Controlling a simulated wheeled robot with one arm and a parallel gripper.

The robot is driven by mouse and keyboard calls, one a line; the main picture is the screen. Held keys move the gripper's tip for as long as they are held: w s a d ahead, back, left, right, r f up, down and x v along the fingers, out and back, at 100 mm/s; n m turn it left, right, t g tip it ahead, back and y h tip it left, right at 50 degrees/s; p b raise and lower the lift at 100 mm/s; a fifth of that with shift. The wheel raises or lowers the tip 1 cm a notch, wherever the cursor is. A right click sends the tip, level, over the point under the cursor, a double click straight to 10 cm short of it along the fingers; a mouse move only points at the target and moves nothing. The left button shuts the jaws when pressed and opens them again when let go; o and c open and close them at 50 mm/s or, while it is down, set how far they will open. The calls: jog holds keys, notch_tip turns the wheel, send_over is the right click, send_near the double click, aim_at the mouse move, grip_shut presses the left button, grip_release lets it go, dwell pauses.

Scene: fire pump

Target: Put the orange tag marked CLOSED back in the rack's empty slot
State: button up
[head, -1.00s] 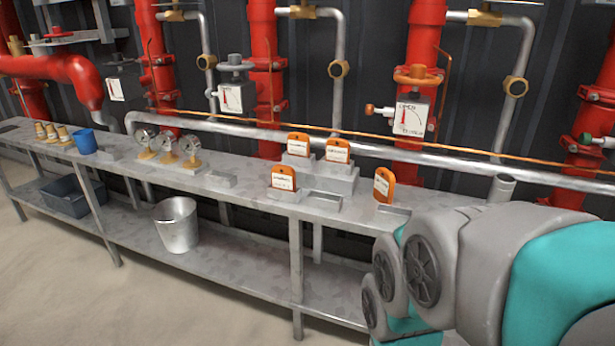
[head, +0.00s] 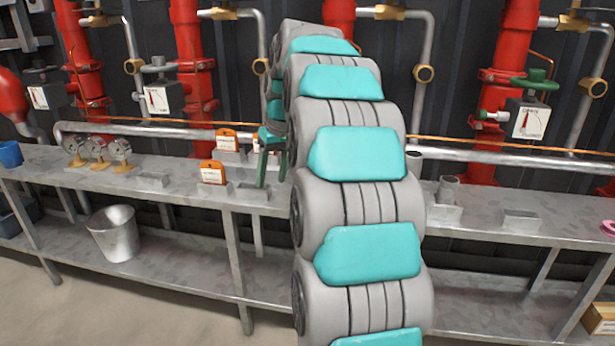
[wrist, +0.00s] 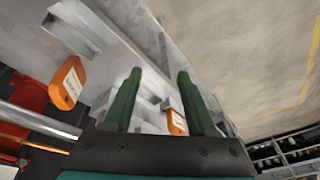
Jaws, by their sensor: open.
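Orange tags with white labels stand on the grey rack blocks on the bench. One tag (head: 226,140) is on a raised rear block and another tag (head: 212,172) is in front of it. The labels are too small to read, so I cannot tell which says CLOSED. My gripper (head: 271,180) points down by the rack's front row, right of the front tag, its green fingers apart. My arm hides part of the rack. In the wrist view, my gripper (wrist: 160,74) is open with nothing held; one tag (wrist: 68,83) is left of the fingers, another (wrist: 175,121) shows between them.
The grey bench (head: 490,233) runs along red pipes. Gauges (head: 98,150) stand left of the rack. Small grey holders (head: 520,220) stand to the right. A metal bucket (head: 113,232) is on the lower shelf. A silver pipe (head: 470,157) runs behind the bench.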

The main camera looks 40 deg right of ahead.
jog(key=shift+t+h, duration=0.6)
jog(key=shift+t, duration=0.2)
jog(key=w+d, duration=0.1)
jog(key=d, duration=0.4)
jog(key=w+d, duration=0.1)
jog(key=d, duration=0.4)
jog(key=w+d+r, duration=0.1)
jog(key=w+d, duration=0.1)
jog(key=d, duration=0.4)
jog(key=shift+w, duration=0.1)
jog(key=shift+w+d+f, duration=0.1)
jog(key=x, duration=0.7)
jog(key=shift+w+d+f, duration=0.1)
jog(key=shift+w+d, duration=0.15)
jog(key=shift+w, duration=0.05)
jog(key=shift+c, duration=0.2)
grip_shut()
